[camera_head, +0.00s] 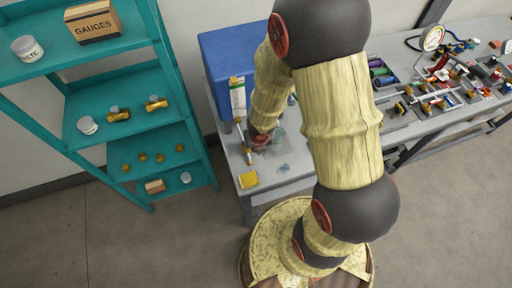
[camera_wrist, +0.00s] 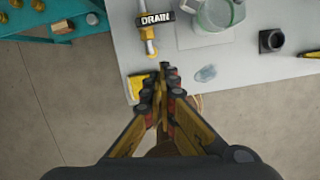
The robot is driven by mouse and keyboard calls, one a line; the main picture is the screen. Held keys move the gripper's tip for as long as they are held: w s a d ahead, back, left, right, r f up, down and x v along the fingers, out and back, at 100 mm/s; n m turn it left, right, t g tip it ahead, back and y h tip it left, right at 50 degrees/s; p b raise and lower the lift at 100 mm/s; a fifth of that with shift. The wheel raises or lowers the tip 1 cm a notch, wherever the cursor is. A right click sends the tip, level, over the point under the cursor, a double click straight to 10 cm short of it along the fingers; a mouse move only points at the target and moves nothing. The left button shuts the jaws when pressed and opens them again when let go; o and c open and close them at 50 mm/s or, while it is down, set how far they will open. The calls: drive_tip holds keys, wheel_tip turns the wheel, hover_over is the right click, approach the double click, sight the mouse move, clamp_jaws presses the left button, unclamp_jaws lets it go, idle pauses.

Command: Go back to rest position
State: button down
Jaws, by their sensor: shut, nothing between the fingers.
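My gripper (camera_wrist: 165,80) is shut and empty in the wrist view, its yellow and black fingers together over the front edge of the grey bench (camera_wrist: 265,75). A yellow pad (camera_wrist: 135,88) lies on the bench just left of the fingertips. In the head view my arm crosses the middle of the picture and its end reaches down over the bench's left end; the fingers themselves are hard to make out there.
A tool with a black DRAIN label (camera_wrist: 156,18) and a clear glass vessel (camera_wrist: 217,12) stand beyond the fingers. A teal shelf (camera_head: 97,62) stands left, a blue box (camera_head: 222,60) at the back. Bench parts (camera_head: 440,98) crowd the right. Floor between shelf and bench is clear.

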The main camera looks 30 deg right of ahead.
idle(0.5)
drive_tip(key=s+d+r+m+g+h+b, duration=0.1)
drive_tip(key=s+d+r+m+h+b, duration=0.15)
drive_tip(key=m, duration=0.85)
drive_tip(key=s+d+r+m+g+h+b, duration=0.1)
drive_tip(key=s+d+r+m, duration=0.3)
drive_tip(key=m, duration=0.6)
drive_tip(key=s+a+r+m+t+y+b, duration=0.4)
drive_tip(key=a+r+m+b, duration=0.4)
drive_tip(key=b, duration=0.9)
drive_tip(key=s+a+m+t, duration=0.1)
drive_tip(key=a+m, duration=0.1)
drive_tip(key=m, duration=0.1)
drive_tip(key=shift+s+a+r+m, duration=0.3)
drive_tip(key=shift+s+a+m, duration=0.05)
drive_tip(key=shift+s+m, duration=0.05)
